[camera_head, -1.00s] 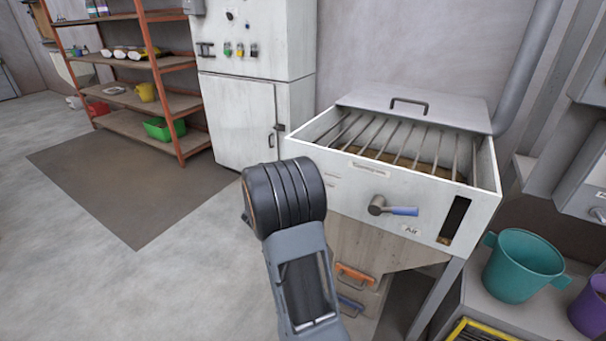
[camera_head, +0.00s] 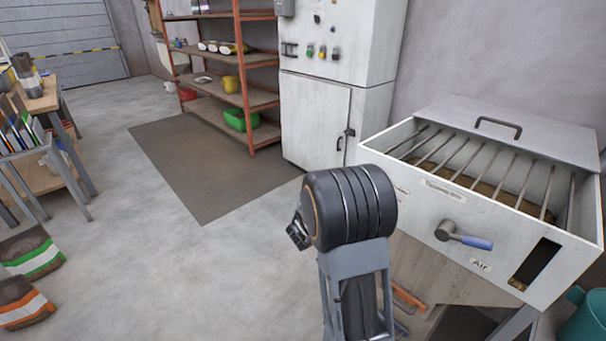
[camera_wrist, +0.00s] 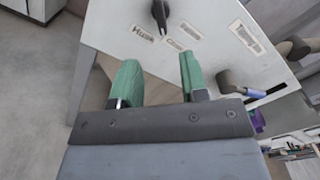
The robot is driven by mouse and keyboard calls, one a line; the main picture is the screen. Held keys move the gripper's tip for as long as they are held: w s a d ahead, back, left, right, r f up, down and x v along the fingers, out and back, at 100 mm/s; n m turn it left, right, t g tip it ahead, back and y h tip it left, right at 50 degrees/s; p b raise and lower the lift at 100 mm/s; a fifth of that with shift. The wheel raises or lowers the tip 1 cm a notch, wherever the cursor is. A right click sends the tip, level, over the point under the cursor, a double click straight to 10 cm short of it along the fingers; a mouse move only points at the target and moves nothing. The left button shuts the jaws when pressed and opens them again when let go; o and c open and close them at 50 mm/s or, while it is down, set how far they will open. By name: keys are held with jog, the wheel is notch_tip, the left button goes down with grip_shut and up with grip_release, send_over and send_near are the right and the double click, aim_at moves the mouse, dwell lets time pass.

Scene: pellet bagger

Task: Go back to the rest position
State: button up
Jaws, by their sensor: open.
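My gripper (camera_wrist: 158,82) shows in the wrist view with its two green fingers apart and nothing between them. I cannot tell how far the fingers are from the panel. In the head view my arm stands in front of the hopper (camera_head: 440,200), and the gripper itself is hardly seen there.
The hopper has an open grated top, a raised lid (camera_head: 510,130) and a blue-handled lever (camera_head: 462,237). A white cabinet (camera_head: 320,120) and an orange shelf (camera_head: 240,70) stand behind. Bags (camera_head: 30,255) lie at left. The floor (camera_head: 190,270) between is clear.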

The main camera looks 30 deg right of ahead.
jog(key=s+a+r+m+g+y+p, duration=0.3)
jog(key=s+a+r+m+y+p, duration=0.15)
jog(key=r+m+p, duration=0.3)
jog(key=s+a+r+m+g+y+p, duration=0.25)
jog(key=s+a+r+m+p, duration=0.3)
jog(key=m, duration=0.35)
jog(key=s+a+r+m+t+y+p, duration=0.2)
jog(key=a+r+m+y+p, duration=0.3)
jog(key=a, duration=0.3)
jog(key=s+a+r+m+t+y+p, duration=0.2)
jog(key=a+r+m+y+p, duration=0.3)
jog(key=a+r+m, duration=0.2)
jog(key=shift+a+m+t+y+p, duration=0.35)
jog(key=shift+a+m, duration=0.3)
jog(key=shift+a, duration=0.3)
jog(key=shift+d, duration=0.15)
